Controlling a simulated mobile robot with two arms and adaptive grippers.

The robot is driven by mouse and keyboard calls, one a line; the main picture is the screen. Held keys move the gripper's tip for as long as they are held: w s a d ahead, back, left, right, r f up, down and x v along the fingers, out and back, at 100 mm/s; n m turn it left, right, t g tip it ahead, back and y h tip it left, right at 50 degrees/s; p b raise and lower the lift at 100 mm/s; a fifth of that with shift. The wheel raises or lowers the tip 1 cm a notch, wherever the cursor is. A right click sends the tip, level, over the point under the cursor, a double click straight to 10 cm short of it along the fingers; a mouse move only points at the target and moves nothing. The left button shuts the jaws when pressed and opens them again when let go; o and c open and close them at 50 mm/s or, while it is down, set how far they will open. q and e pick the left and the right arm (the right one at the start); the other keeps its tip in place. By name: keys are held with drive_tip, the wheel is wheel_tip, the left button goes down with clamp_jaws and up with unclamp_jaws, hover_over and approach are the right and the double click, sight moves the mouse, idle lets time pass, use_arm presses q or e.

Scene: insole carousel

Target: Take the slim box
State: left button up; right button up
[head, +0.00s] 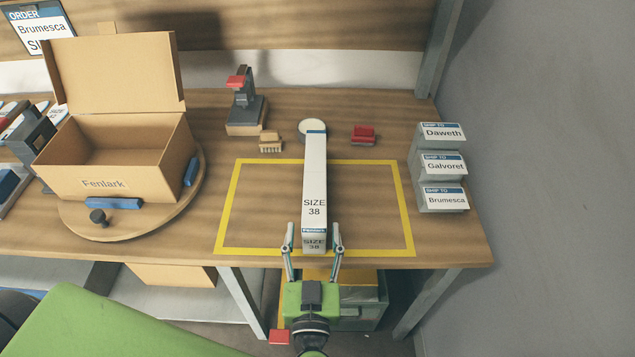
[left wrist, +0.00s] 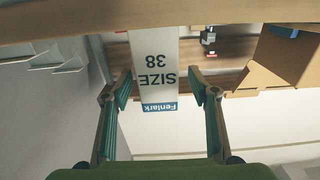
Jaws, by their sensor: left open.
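The slim box (head: 314,190) is long, white and narrow, with "SIZE 38" and a blue "Fenlark" strip on its near end. In the left wrist view the box end (left wrist: 155,75) shows between the two spread fingers of the gripper (left wrist: 162,85). I cannot tell whether either finger touches it. My right gripper is not in view.
An open cardboard box (head: 110,180) marked "Fenlark" stands on a round turntable (head: 130,222) at left. A stamp stand (head: 246,115), a brush (head: 270,141) and a red-topped item (head: 364,134) are at the back. Labelled grey holders (head: 440,170) stand at right. The yellow outline (head: 405,210) is otherwise clear.

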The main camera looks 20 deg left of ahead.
sight(315, 188)
use_arm(q)
drive_tip(key=x, duration=0.4)
drive_tip(key=shift+d, duration=0.15)
drive_tip(key=shift+w+p, duration=0.4)
drive_tip(key=shift+w, duration=0.1)
drive_tip(key=x, duration=0.4)
drive_tip(key=shift+w+a+f+p, duration=0.15)
drive_tip(key=shift+w+a+p, duration=0.1)
drive_tip(key=shift+p, duration=0.15)
drive_tip(key=shift+s, duration=0.1)
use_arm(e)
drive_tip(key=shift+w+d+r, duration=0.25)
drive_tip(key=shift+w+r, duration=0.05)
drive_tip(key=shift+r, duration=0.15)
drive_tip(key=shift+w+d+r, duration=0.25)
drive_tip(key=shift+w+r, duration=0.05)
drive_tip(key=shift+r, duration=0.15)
use_arm(q)
drive_tip(key=c, duration=1.1)
drive_tip(key=shift+c, duration=1)
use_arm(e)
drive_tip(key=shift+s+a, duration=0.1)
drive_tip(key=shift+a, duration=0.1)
